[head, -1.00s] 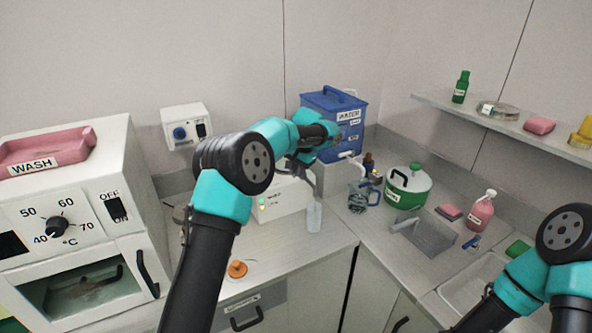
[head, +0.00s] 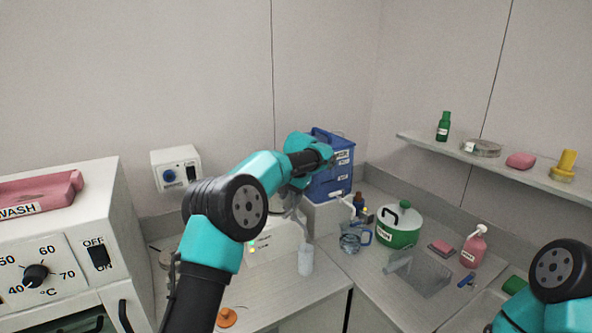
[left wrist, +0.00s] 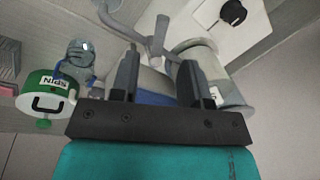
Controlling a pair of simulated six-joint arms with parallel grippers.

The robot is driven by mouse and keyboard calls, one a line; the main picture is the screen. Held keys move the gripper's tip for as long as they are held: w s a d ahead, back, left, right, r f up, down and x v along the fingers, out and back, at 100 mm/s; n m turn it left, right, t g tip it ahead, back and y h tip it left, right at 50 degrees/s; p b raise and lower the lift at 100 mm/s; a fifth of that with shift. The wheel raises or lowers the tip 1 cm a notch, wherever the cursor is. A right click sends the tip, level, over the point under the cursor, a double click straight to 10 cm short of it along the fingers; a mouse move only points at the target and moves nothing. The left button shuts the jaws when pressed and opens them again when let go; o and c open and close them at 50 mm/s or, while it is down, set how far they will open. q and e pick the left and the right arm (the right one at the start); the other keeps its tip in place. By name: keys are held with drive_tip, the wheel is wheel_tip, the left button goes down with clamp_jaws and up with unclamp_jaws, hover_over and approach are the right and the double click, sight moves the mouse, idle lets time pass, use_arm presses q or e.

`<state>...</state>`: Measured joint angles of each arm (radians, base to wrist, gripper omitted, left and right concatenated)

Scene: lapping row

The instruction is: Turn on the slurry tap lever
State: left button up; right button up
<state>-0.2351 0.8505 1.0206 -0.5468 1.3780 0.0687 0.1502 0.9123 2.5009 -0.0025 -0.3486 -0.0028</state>
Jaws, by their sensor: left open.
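A pale grey tap with a crossbar and a lever-like stem (left wrist: 160,30) shows in the left wrist view, just beyond and between my fingertips. My left gripper (left wrist: 158,68) is open and holds nothing; I cannot tell whether a finger touches the tap. My right gripper is out of view; only part of that arm shows at the lower right.
A blue water tank (head: 330,184) stands behind my left wrist, with a glass jug (head: 352,238) near its spout. A white oven (head: 85,225) is at the left.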

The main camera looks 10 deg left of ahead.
use_arm(q)
wheel_tip(320, 180, up, 11)
drive_tip(key=d, duration=0.2)
drive_tip(key=shift+s, duration=0.3)
